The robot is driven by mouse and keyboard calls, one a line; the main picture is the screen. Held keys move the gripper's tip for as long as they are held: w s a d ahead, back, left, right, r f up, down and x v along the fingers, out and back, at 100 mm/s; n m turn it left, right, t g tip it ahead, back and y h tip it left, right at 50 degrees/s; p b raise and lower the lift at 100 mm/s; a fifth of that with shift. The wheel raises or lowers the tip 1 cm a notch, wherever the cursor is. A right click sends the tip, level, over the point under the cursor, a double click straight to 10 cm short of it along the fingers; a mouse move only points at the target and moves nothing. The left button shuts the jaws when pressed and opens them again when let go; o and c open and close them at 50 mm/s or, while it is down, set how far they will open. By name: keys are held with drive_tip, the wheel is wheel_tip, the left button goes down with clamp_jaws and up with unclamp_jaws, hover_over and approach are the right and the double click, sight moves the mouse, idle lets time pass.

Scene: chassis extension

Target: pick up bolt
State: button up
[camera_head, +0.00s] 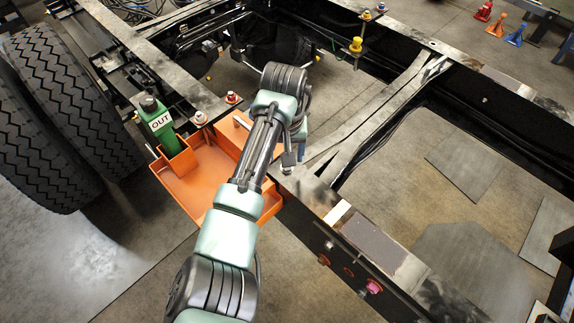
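My arm rises from the bottom middle, and its wrist bends over above the frame rail. My gripper (289,160) points down beside the wrist, at the right edge of an orange tray (190,187). The arm covers part of it, and the fingers are too small to tell open from shut. Several bolt-like parts show. One bolt (200,118) and another bolt (231,98) stand on the rail left of my wrist. I cannot tell which is the task's bolt. The tray's inside is partly hidden.
A green bottle marked OUT (158,121) stands in the tray's left holder. Large tires (50,95) are at the left. Black chassis rails (350,245) and a cross member (385,115) run around my arm. A yellow part (355,46) stands at the back.

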sight(287, 170)
drive_tip(key=shift+w+d+f+p, duration=0.1)
drive_tip(key=shift+w+f, duration=0.1)
drive_tip(key=shift+f, duration=0.55)
drive_tip(key=shift+w+d+f+p, duration=0.1)
drive_tip(key=shift+w+f, duration=0.05)
drive_tip(key=shift+f, duration=0.6)
drive_tip(key=shift+w+f+p, duration=0.1)
drive_tip(key=shift+w+f, duration=0.1)
drive_tip(key=shift+f, duration=0.55)
clamp_jaws()
